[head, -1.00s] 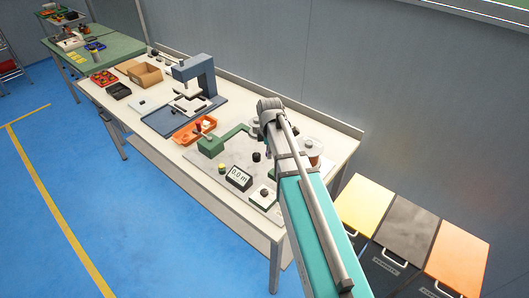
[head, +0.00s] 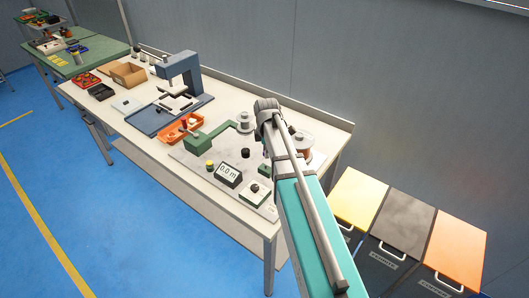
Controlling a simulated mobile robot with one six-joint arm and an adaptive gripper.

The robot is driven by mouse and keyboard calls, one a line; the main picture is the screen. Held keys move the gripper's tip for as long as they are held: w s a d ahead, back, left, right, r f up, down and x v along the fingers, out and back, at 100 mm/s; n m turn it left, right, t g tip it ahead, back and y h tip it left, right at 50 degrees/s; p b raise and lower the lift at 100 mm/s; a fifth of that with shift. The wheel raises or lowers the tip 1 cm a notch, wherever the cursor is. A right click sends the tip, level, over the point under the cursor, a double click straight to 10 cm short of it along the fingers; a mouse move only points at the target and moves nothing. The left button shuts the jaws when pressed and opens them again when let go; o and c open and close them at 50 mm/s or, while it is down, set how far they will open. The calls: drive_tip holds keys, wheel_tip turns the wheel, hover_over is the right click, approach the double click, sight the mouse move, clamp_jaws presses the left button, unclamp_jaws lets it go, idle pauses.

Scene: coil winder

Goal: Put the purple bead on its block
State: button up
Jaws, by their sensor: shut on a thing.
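In the head view, my arm reaches up over the right end of the long table, and its wrist covers part of the coil winder. My gripper is hidden behind the arm, so its jaws and anything in them do not show. I cannot make out the purple bead or its block. The coil winder stands on a grey base plate (head: 190,156). It has a green arm (head: 208,140), a pale spool (head: 245,124), a copper spool (head: 304,138), a black knob (head: 245,153) and a display (head: 229,173) reading 0.0 m.
An orange tray (head: 176,134) with small parts lies left of the winder. Beyond it stand a blue-grey press (head: 183,70), a black tray (head: 101,92) and a cardboard box (head: 128,74). Yellow (head: 362,199), grey (head: 403,217) and orange (head: 455,243) lidded bins stand right of the table. Blue floor is clear in front.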

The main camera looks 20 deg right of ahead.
sight(266, 165)
drive_tip(key=shift+f, duration=0.1)
idle(0.3)
drive_tip(key=shift+f+b, duration=2.35)
drive_tip(key=shift+b, duration=0.15)
drive_tip(key=shift+f+b, duration=1.1)
drive_tip(key=o, duration=0.8)
drive_tip(key=shift+c, duration=0.2)
drive_tip(key=shift+r, duration=0.25)
wheel_tip(266, 165, up, 7)
drive_tip(key=p, duration=0.7)
drive_tip(key=s+a+r+p, duration=0.1)
drive_tip(key=a+r+p, duration=0.2)
drive_tip(key=r+p, duration=0.2)
drive_tip(key=shift+s+a+r+p, duration=0.25)
drive_tip(key=shift+s+p, duration=0.05)
drive_tip(key=shift+p, duration=0.2)
